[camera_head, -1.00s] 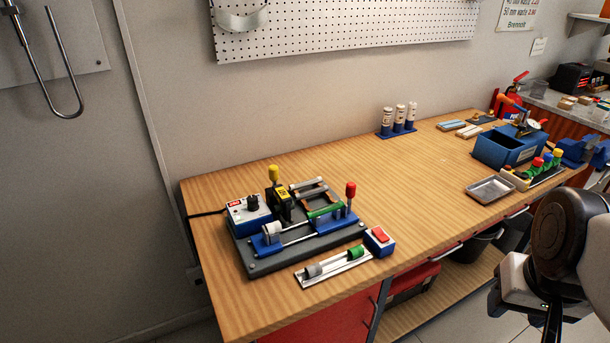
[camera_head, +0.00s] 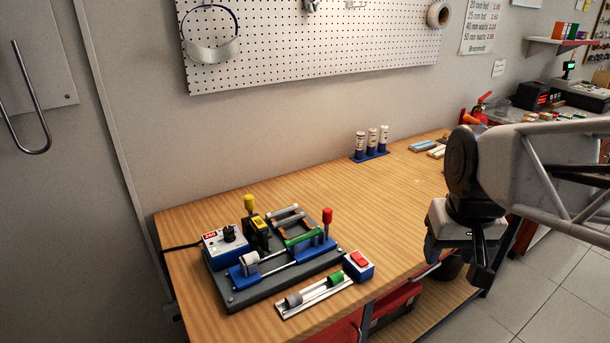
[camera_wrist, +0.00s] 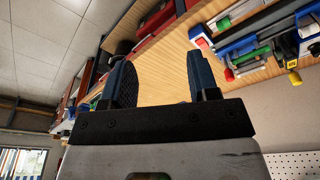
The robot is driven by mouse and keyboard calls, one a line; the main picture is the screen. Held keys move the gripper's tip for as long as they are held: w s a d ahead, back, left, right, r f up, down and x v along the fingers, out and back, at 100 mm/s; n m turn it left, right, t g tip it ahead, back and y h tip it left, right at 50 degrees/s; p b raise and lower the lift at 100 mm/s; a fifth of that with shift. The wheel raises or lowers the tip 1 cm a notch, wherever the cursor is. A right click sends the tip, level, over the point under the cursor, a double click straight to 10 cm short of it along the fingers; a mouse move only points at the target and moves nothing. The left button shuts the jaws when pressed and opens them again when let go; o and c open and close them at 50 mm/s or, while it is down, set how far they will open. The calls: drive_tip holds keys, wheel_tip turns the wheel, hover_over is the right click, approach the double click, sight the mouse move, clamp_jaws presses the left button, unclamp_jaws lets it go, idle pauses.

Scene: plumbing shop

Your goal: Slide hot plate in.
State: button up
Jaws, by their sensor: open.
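A pipe-welding rig on a dark grey base (camera_head: 262,288) sits at the left of the wooden bench. A black block with a yellow handle (camera_head: 249,204), probably the hot plate, stands upright at its back. In front, a grey-white pipe piece (camera_head: 250,262) and a green piece (camera_head: 304,238) sit in blue clamps along rails. A red-knobbed lever (camera_head: 327,217) rises at the right. In the wrist view the rig is upside down at upper right, with the yellow knob (camera_wrist: 295,78) at the edge. My gripper (camera_head: 478,268) is open and empty, right of the rig and well apart; its fingers (camera_wrist: 162,82) show in the wrist view.
A white-blue control box (camera_head: 226,243) with a dial is on the rig. A red-button box (camera_head: 359,265) and a plate with grey and green pieces (camera_head: 315,292) lie in front. Three white bottles (camera_head: 371,141) stand at the back. The bench middle is clear.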

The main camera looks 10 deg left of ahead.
drive_tip(key=w+a+r+n, duration=0.1)
drive_tip(key=w+a+n, duration=0.1)
drive_tip(key=w+a, duration=0.8)
drive_tip(key=n+g, duration=0.2)
drive_tip(key=n, duration=0.4)
hover_over(248, 196)
drive_tip(key=d, duration=0.1)
wheel_tip(248, 196, down, 6)
drive_tip(key=shift+f, duration=0.25)
drive_tip(key=shift+a+f+n, duration=0.2)
drive_tip(key=shift+a+n, duration=0.1)
drive_tip(key=shift+a, duration=0.2)
drive_tip(key=shift+f, duration=3.9)
clamp_jaws()
